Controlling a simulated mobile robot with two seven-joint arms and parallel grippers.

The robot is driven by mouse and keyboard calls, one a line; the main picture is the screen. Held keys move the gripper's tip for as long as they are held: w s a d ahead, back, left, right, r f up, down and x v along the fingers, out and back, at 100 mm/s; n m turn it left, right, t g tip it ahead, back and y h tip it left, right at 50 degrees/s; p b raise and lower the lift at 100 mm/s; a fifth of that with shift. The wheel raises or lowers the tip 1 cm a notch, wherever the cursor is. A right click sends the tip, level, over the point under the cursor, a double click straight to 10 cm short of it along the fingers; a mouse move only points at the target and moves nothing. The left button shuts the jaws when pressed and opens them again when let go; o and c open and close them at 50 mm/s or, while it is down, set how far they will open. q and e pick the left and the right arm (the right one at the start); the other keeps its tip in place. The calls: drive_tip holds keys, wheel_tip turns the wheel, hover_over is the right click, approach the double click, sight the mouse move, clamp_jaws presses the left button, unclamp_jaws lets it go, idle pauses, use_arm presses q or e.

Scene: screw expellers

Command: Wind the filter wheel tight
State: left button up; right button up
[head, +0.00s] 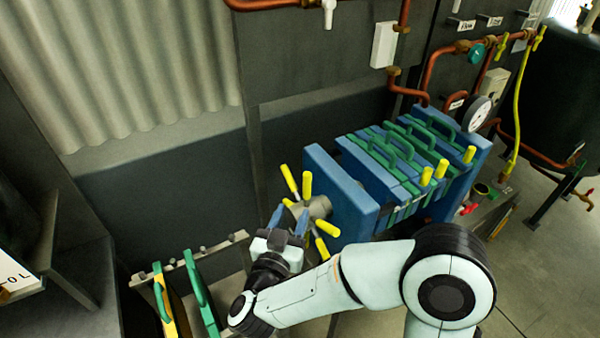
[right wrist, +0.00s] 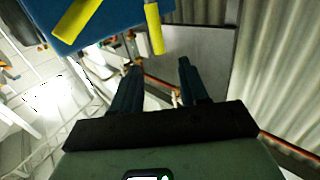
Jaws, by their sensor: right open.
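The filter wheel (head: 318,207) is a grey hub with yellow-handled spokes, on the left face of the blue end plate of the filter press (head: 345,200). My right gripper (head: 289,217) is open beside the wheel, at its near left side. In the right wrist view, my right gripper's two dark fingers (right wrist: 157,72) stand apart with nothing between them. A yellow handle (right wrist: 154,28) shows just beyond the fingertips, and another yellow handle (right wrist: 72,20) is at the upper left against blue. Part of the wheel is hidden behind my gripper. My left gripper is not in view.
Blue press plates with green handles (head: 405,143) stand right of the wheel. A rack (head: 190,262) with green and yellow plates stands at the lower left. Copper pipes and a gauge (head: 477,114) are at the upper right. A dark wall panel (head: 165,170) lies behind.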

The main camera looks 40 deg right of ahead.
sight(306, 182)
drive_tip(key=p+x, duration=0.2)
drive_tip(key=x, duration=1)
drive_tip(key=shift+s+d, duration=0.15)
drive_tip(key=shift+d, duration=0.1)
clamp_jaws()
